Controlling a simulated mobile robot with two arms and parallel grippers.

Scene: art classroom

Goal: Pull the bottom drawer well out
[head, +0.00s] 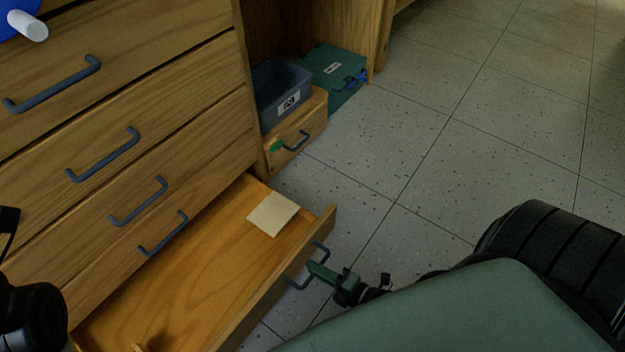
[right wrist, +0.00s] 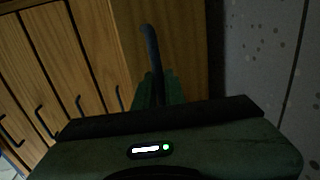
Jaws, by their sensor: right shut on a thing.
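The bottom drawer (head: 185,270) of the wooden cabinet stands out from the cabinet front, with its inside showing. A pale paper square (head: 273,214) lies in it near the right side. Its dark handle (head: 291,284) is on the drawer front. My right gripper (head: 318,270) is shut on this handle. The right wrist view shows the dark handle bar (right wrist: 151,50) running down between the green fingers (right wrist: 158,90), with the wooden drawer front behind. Part of my left arm shows at the left edge of the head view, but its gripper's fingers do not show.
The drawers above are closed, with dark handles (head: 101,155). Speckled floor tiles (head: 420,150) are clear to the right.

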